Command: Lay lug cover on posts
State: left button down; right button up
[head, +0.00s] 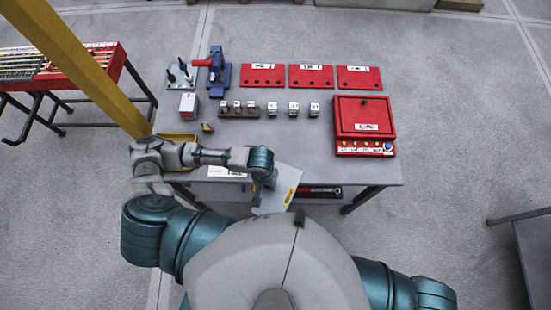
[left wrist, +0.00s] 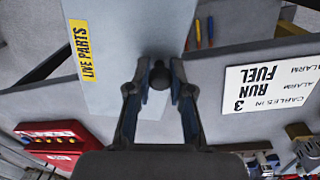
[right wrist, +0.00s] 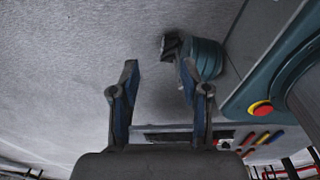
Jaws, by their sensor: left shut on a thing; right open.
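The lug cover (head: 285,193) is a pale grey plate with a yellow LIVE PARTS label. My left gripper (head: 266,184) holds it over the front edge of the table. In the left wrist view the left fingers (left wrist: 160,82) are shut on the cover's black knob, and the plate (left wrist: 118,55) extends beyond them. The likely posts are dark uprights on a small pale base (head: 182,76) at the table's back left, well away from the cover. My right gripper (right wrist: 155,90) is open and empty in the right wrist view, above the floor; the head view does not show it.
A blue device (head: 219,75) with a red handle stands beside the posts. A white box (head: 188,104), a terminal row (head: 239,109), three red panels (head: 310,76) and a red control box (head: 364,125) occupy the table (head: 290,160). A yellow beam (head: 85,70) slants across the left.

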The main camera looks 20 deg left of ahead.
pick_arm(q)
jog(key=shift+s+a+r, duration=0.1)
jog(key=shift+s+a, duration=0.1)
jog(key=shift+s, duration=0.25)
jog(key=shift+w+a+r, duration=0.15)
jog(key=shift+w, duration=0.45)
jog(key=w+a+r, duration=0.3)
jog(key=w+r, duration=0.5)
jog(key=w, duration=0.2)
jog(key=w+a+r, duration=0.4)
jog(key=w+r, duration=0.3)
jog(key=w, duration=0.2)
jog(key=shift+w+a+r, duration=0.2)
jog(key=shift+w+r, duration=0.15)
jog(key=shift+r, duration=0.05)
pick_arm(e)
jog(key=shift+a, duration=0.9)
